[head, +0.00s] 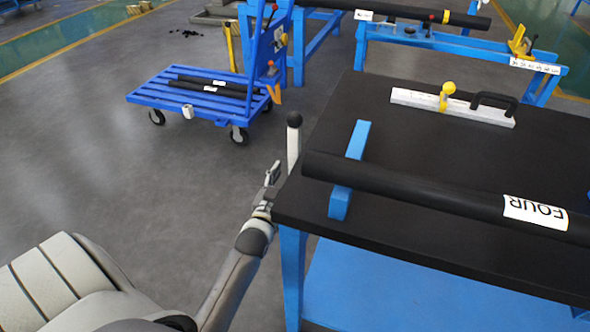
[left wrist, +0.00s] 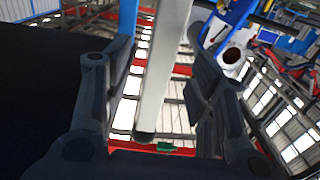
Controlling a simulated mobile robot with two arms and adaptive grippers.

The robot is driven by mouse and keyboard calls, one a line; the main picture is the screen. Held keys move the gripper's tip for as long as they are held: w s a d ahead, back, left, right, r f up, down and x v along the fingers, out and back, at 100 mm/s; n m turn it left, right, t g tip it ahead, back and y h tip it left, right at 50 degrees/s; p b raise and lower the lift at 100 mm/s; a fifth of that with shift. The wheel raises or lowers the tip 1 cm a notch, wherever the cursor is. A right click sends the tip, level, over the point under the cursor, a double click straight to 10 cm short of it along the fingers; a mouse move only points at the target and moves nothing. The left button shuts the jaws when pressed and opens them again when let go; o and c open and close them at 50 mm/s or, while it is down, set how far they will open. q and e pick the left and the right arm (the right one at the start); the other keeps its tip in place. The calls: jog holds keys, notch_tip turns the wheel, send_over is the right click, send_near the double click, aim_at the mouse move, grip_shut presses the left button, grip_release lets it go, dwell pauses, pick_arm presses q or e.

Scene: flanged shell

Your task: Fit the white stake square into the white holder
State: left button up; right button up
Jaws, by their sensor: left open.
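A white post with a dark rounded top (head: 294,145) stands upright at the left edge of the black table; its lower part is hidden. It looks like the white stake. My left gripper (head: 273,173) is low beside the table corner, just left of the post. In the left wrist view my left gripper (left wrist: 150,85) is open, and a long white bar (left wrist: 165,60) with a dark end runs between its fingers; I see no firm contact. No white holder can be identified for certain. My right gripper is not in view.
The black table (head: 400,240) bears a black tube labelled FOUR (head: 430,190), a blue bar (head: 340,203) under it, and a white bar with a yellow knob and black handle (head: 420,99). A blue trolley (head: 150,93) stands behind on open grey floor.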

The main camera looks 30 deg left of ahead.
aim_at(294, 160)
pick_arm(q)
jog(key=shift+r+b+x, duration=0.15)
jog(key=shift+b+x, duration=0.05)
jog(key=shift+x, duration=1.25)
jog(key=shift+r+b+x, duration=0.15)
jog(key=shift+b+x, duration=0.05)
jog(key=shift+x, duration=1.25)
jog(key=shift+a, duration=0.1)
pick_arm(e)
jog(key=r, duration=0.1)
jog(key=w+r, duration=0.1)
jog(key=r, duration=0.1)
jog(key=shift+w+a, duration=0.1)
pick_arm(q)
grip_shut()
jog(key=shift+r, duration=0.15)
